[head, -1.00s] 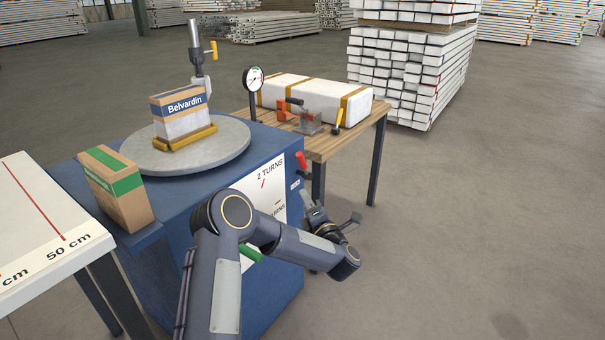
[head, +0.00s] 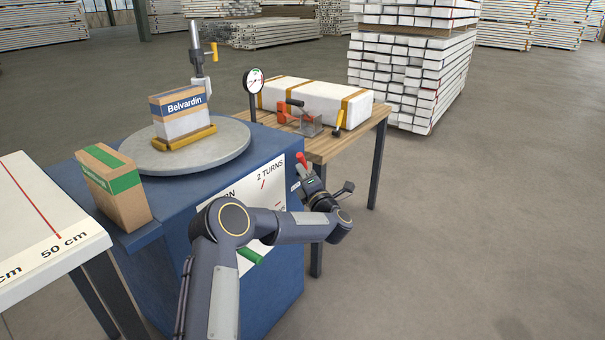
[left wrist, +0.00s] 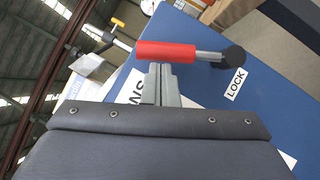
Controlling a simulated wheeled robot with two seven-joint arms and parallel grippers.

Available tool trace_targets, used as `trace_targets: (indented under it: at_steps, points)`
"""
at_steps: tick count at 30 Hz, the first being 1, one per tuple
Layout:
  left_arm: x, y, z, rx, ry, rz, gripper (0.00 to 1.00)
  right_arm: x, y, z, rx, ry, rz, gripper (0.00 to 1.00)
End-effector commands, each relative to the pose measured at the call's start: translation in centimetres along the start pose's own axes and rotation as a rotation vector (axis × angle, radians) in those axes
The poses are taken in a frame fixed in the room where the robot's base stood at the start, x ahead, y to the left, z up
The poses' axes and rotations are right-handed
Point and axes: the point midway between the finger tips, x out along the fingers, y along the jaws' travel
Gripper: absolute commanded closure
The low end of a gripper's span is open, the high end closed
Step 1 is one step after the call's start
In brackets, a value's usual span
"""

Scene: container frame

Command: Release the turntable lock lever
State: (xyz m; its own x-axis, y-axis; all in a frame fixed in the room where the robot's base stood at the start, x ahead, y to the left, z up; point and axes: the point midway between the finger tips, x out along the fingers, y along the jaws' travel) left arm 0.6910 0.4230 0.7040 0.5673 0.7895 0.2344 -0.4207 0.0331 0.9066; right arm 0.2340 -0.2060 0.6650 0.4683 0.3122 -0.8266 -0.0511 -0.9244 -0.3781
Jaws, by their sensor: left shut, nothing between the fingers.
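The lock lever has a red grip (head: 302,161) and is on the side of the blue turntable cabinet (head: 175,245), near its right corner. In the left wrist view the red grip (left wrist: 165,51) is on a metal rod that runs to a black pivot knob (left wrist: 233,59), beside a LOCK label (left wrist: 236,84). My left gripper (head: 306,176) is just below the red grip. In the left wrist view its shut fingertips (left wrist: 161,67) are right at the grip, with nothing between them. I cannot tell whether they touch it. My right gripper is not in view.
A grey turntable (head: 200,155) on the cabinet carries a Belvardin box (head: 181,113). A brown box with a green band (head: 115,187) stands at the left corner. A wooden table (head: 335,146) with a clamp (head: 305,122) and a gauge (head: 254,80) is close behind. The floor at right is clear.

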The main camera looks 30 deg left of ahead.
Motion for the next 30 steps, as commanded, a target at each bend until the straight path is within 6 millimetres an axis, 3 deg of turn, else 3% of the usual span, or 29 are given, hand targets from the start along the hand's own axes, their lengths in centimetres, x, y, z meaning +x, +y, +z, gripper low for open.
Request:
trace_targets:
  at_steps: [20, 30]
  points:
    - [0.6, 0.7, 0.9, 0.092, 0.0, -0.061, 1.0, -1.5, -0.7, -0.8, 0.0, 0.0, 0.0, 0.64]
    - [1.9, 1.7, 2.9, 0.281, -0.001, -0.188, 1.0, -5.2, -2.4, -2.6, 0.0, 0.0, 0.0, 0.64]
